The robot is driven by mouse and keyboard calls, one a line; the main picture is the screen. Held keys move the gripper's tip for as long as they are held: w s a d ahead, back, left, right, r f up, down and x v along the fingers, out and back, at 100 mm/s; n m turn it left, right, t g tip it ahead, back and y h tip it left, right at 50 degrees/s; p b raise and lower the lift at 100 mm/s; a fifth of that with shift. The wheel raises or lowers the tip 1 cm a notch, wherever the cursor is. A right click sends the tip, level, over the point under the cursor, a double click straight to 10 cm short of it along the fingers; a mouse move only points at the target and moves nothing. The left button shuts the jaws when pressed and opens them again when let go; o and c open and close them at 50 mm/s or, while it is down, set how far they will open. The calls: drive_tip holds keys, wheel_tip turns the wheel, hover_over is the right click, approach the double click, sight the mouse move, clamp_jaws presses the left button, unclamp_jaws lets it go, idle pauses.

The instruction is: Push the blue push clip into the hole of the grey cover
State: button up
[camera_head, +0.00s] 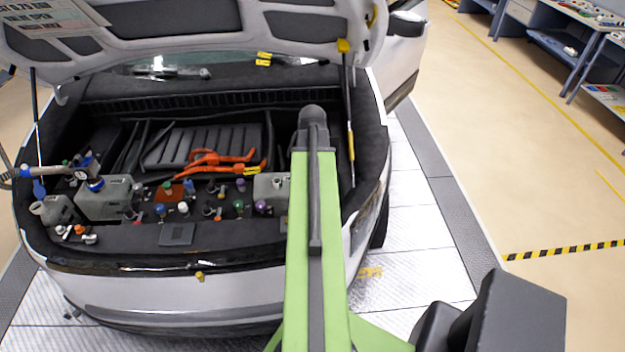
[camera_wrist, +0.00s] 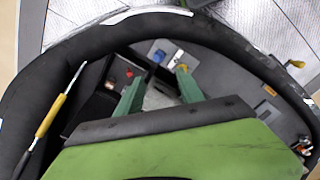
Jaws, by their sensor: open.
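My gripper (camera_wrist: 160,88) is open, with its two green fingers apart and pointing down into the right part of the car's front compartment. Nothing shows held between them. A blue piece (camera_wrist: 158,56), apparently the push clip, stands on a light grey plate (camera_wrist: 192,61) just beyond the fingertips, apart from them. No cover hole can be made out. My arm hides the gripper in the head view.
Orange cables (camera_head: 215,158), a grey tank (camera_head: 105,198) and several small coloured caps fill the compartment. The raised hood (camera_head: 215,25) hangs above it. A hood strut (camera_head: 350,125) stands right of my arm. A red piece (camera_wrist: 130,73) is near the left finger.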

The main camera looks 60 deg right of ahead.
drive_tip(key=shift+c, duration=0.5)
drive_tip(key=shift+c, duration=1.2)
drive_tip(key=shift+n, duration=0.8)
drive_tip(key=f+b, duration=0.8)
drive_tip(key=shift+w+d+f+b, duration=0.2)
drive_tip(key=shift+d+f+b, duration=0.1)
drive_tip(key=shift+d+f, duration=0.05)
clamp_jaws()
drive_tip(key=shift+f+b, duration=0.3)
wheel_tip(320, 180, down, 6)
drive_tip(key=b, duration=0.6)
